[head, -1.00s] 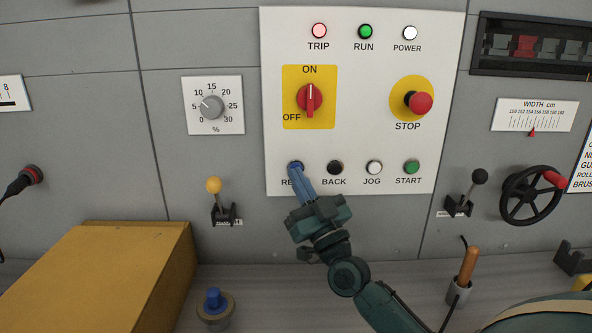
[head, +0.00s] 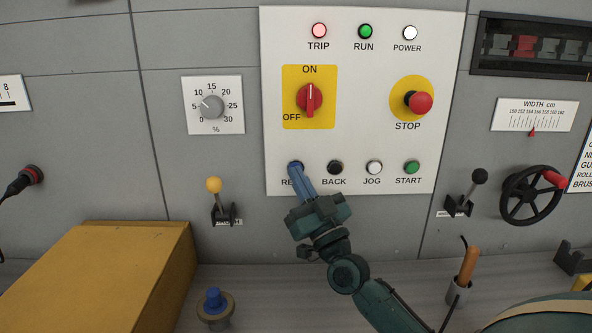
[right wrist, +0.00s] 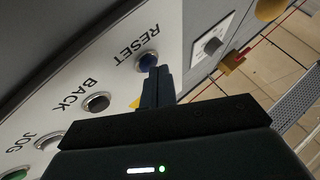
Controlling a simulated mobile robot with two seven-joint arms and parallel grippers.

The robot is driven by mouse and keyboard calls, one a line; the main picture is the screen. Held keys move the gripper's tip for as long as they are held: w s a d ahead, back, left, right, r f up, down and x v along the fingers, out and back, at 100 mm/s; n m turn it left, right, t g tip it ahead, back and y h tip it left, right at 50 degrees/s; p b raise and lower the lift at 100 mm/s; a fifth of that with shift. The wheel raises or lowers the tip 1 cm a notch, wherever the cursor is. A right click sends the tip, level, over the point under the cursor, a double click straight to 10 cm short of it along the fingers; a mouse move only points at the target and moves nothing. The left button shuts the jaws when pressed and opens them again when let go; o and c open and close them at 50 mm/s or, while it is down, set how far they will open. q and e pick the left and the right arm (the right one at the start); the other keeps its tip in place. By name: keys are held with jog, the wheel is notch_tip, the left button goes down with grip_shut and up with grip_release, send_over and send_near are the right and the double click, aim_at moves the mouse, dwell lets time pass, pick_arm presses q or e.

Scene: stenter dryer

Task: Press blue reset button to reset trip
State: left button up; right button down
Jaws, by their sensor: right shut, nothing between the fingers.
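The blue reset button (head: 295,165) sits at the lower left of the white control panel (head: 350,140), its label partly covered by my gripper. It also shows in the right wrist view (right wrist: 147,59). My right gripper (head: 297,172) is shut and empty, with its fingertips at the button's lower edge in the head view. In the right wrist view the fingertips are right at the button; I cannot tell whether they touch it. The TRIP lamp (head: 319,31) looks pale pink, the RUN lamp (head: 365,31) green and the POWER lamp (head: 410,33) white. My left gripper is not in view.
Black BACK (head: 335,167), white JOG (head: 374,167) and green START (head: 411,167) buttons line up to the right. A red STOP button (head: 421,103) and a red rotary switch (head: 310,99) are above. A yellow-knobbed lever (head: 215,190) stands left of the panel.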

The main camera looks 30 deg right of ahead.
jog(key=shift+w+d, duration=0.1)
jog(key=shift+w, duration=0.05)
dwell(0.3)
jog(key=shift+s+a+p, duration=0.25)
jog(key=shift+s+p, duration=0.1)
jog(key=s+a+p, duration=0.3)
jog(key=s, duration=0.2)
dwell(0.4)
dwell(0.7)
